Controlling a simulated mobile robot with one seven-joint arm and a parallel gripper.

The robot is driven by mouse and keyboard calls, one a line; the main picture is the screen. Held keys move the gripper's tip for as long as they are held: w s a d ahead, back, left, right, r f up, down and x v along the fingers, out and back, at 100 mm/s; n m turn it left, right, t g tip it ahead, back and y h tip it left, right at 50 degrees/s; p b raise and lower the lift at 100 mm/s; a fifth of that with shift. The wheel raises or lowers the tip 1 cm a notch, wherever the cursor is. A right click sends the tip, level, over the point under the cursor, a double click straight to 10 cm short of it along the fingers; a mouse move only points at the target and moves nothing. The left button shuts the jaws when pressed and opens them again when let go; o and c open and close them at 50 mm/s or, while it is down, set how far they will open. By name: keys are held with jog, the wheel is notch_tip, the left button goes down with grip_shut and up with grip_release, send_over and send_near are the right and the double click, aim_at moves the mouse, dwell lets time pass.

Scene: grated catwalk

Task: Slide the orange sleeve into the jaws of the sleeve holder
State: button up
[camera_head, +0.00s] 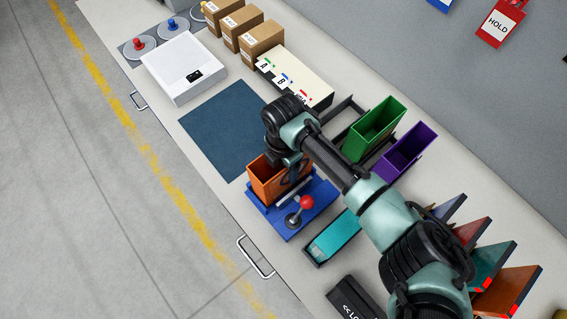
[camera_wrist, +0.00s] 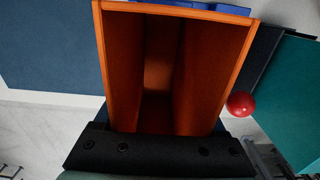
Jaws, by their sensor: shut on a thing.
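The orange sleeve (camera_head: 263,181) is an open-topped, box-like holder. In the head view it is upright, over the left part of the blue sleeve holder (camera_head: 322,196). The sleeve holder has a blue base and a lever with a red knob (camera_head: 306,202). My gripper (camera_head: 289,176) is shut on the sleeve's right side, and my arm partly hides that side. In the wrist view I look into the empty sleeve (camera_wrist: 122,65), with a black gripper part (camera_wrist: 160,152) across its near edge. The holder's jaws are mostly hidden, so I cannot tell whether the sleeve's bottom sits between them.
A dark blue mat (camera_head: 222,128) lies behind the sleeve. A teal sleeve (camera_head: 333,238) lies close to the holder's right. Green (camera_head: 372,128) and purple (camera_head: 407,152) sleeves stand near the wall. A white device (camera_head: 183,68) and cardboard boxes (camera_head: 261,42) are farther back.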

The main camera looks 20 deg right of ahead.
jog(key=shift+f+b, duration=0.75)
jog(key=shift+f, duration=0.35)
jog(key=o, duration=1.3)
notch_tip(320, 180, up, 8)
jog(key=p, duration=0.7)
